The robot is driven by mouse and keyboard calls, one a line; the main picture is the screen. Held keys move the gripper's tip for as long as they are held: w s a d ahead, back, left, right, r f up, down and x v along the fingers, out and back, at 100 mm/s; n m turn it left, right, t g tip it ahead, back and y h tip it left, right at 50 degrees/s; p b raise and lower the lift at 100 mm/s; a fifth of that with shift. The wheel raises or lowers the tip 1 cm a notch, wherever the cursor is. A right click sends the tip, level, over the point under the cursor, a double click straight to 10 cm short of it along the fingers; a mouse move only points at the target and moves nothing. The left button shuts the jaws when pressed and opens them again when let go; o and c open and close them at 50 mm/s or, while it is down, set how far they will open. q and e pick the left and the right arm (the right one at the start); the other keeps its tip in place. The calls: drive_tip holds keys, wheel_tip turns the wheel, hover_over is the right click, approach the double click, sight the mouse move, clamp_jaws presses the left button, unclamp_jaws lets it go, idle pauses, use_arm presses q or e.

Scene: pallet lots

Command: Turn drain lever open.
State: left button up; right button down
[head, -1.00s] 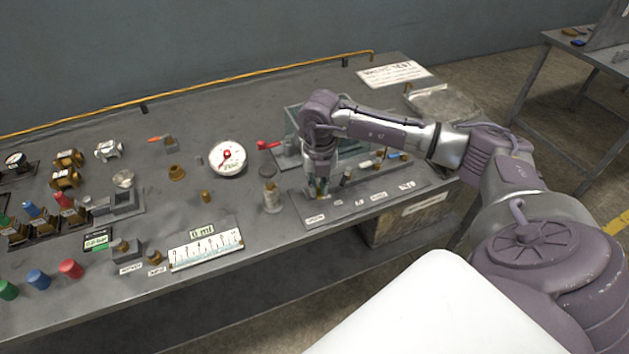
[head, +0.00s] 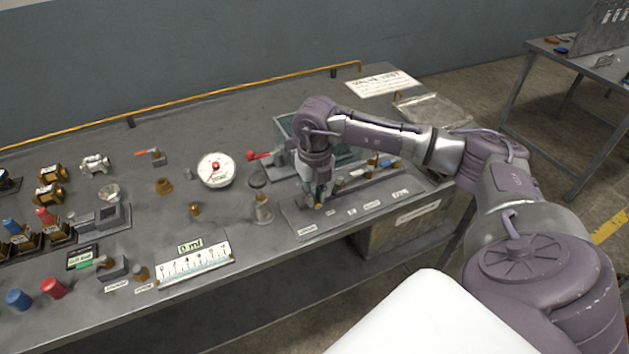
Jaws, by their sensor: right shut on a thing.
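A red-handled lever (head: 258,155) sits at the left side of the green-walled tank (head: 291,125), its handle pointing left. A second lever, orange-tipped (head: 141,153), sits on a small grey block farther left. No readable label tells which is the drain lever. My right gripper (head: 318,203) points down over the left part of a labelled tray (head: 295,217), right of and nearer than the red lever, apart from both levers. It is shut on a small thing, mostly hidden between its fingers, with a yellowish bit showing. My left gripper is out of view.
A white dial gauge (head: 215,169) and a small glass-and-metal bottle (head: 263,208) stand left of my right gripper. A scale board (head: 193,264) lies at the front edge. Several fittings and coloured caps fill the left side. My right arm covers part of the tank.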

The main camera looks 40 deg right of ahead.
drive_tip(key=c, duration=1.2)
unclamp_jaws()
wheel_tip(320, 180, up, 12)
drive_tip(key=shift+r, duration=0.1)
